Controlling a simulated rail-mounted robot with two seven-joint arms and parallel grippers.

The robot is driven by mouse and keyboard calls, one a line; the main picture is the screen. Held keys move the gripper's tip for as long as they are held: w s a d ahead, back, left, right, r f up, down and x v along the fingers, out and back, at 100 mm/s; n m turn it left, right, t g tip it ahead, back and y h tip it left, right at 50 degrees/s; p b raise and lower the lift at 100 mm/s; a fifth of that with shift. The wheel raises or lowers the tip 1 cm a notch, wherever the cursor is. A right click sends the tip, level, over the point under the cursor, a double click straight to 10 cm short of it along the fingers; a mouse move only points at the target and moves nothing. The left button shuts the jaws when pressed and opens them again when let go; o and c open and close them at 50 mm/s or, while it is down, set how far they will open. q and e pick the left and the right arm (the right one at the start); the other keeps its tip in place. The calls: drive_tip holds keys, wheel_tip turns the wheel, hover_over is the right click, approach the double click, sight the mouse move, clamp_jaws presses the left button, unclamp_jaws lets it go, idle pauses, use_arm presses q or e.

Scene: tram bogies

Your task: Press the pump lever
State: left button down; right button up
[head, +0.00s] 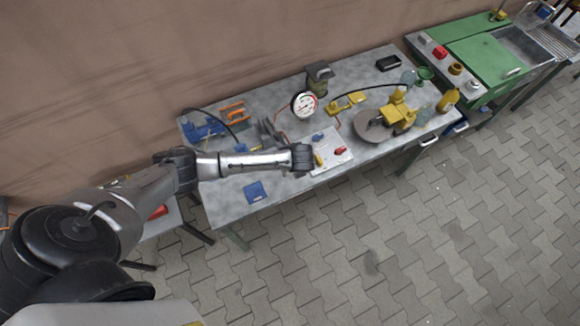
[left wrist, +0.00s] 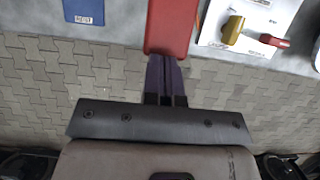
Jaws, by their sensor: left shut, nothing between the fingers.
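My left gripper (head: 302,158) is over the front part of the grey workbench (head: 228,205) in the head view. In the left wrist view its dark fingers (left wrist: 166,62) are shut together with nothing between them. A red bar-like piece (left wrist: 172,25) lies straight beyond the fingertips; I cannot tell whether they touch it, nor whether it is the pump lever. In the head view my arm and gripper hide this spot. A round gauge (head: 305,105) stands behind the gripper, next to dark grey parts (head: 270,132) partly covered by my arm. My right gripper is not in view.
A white sheet (head: 322,166) with small yellow and red items lies right of the gripper. A blue card (head: 255,192) lies front left. Blue equipment (head: 203,131) with a black hose, yellow parts (head: 398,112) and a round disc (head: 370,126) occupy the bench.

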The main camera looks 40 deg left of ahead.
use_arm(q)
drive_tip(key=shift+v, duration=1.05)
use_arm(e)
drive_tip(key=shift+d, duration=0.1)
use_arm(q)
drive_tip(key=shift+a, duration=0.1)
